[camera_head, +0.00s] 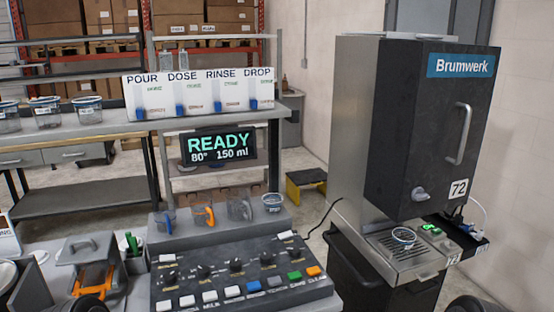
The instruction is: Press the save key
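A dark sloped control panel (240,277) stands at the lower middle, with knobs and a front row of keys. Several white keys are at the left of that row, then a blue key (254,287), a grey key (274,282), a green key (295,276) and an orange key (314,271). The small labels under the keys are hard to read; the green key may be the save key, but I cannot tell for sure. A display (221,147) behind the panel reads READY, 80°, 150 ml. Neither gripper shows; dark rounded parts at the bottom edge may be my arms.
A Brumwerk dispenser (432,120) stands at the right, with a cup (403,236) on its drip tray. Several cups, one with an orange handle (204,216), stand behind the panel. A grey box with orange (92,265) is at its left. The space above the panel looks clear.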

